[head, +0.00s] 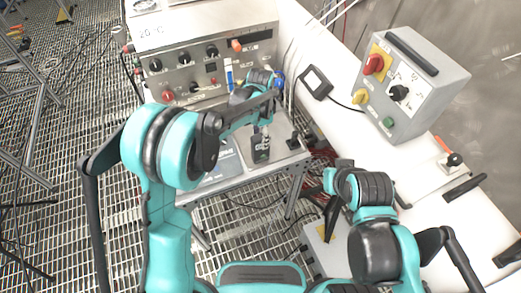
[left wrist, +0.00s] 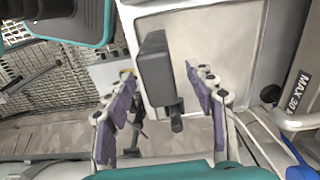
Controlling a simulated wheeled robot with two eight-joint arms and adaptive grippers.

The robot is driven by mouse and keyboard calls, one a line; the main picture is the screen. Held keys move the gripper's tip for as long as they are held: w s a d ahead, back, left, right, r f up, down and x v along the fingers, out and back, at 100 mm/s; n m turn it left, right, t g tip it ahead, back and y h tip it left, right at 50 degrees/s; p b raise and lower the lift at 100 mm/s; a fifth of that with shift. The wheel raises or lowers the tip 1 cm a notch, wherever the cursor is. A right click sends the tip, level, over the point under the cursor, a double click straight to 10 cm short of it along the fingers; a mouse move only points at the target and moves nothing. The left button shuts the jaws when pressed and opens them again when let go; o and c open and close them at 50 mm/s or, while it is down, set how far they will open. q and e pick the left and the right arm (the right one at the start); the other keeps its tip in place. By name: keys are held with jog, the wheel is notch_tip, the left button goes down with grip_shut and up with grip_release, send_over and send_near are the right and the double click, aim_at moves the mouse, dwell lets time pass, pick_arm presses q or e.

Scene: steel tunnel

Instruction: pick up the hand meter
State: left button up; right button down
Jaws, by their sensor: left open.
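The hand meter seems to be the small dark block (head: 261,156) on the grey side table, below my left gripper (head: 264,134) in the head view. In the left wrist view the dark grey block (left wrist: 154,66), with a short round stub at its lower end, shows between the two spread fingers of my left gripper (left wrist: 165,108). The fingers are open on either side of it, with gaps showing. I cannot tell its height relative to the fingertips. My left forearm hides part of the table in the head view. My right arm shows at lower right, but its fingers cannot be made out.
A metal control panel (head: 190,72) with knobs stands behind the table (head: 285,151). A dark knob-like item (head: 293,143) is near its right edge. On the white bench are a black-framed device (head: 316,82) and a grey switch box (head: 415,85). Grating floor lies left.

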aim_at(260, 146)
pick_arm(q)
notch_tip(260, 146, down, 6)
jog(key=shift+b, duration=0.95)
jog(key=shift+r, duration=0.1)
grip_shut()
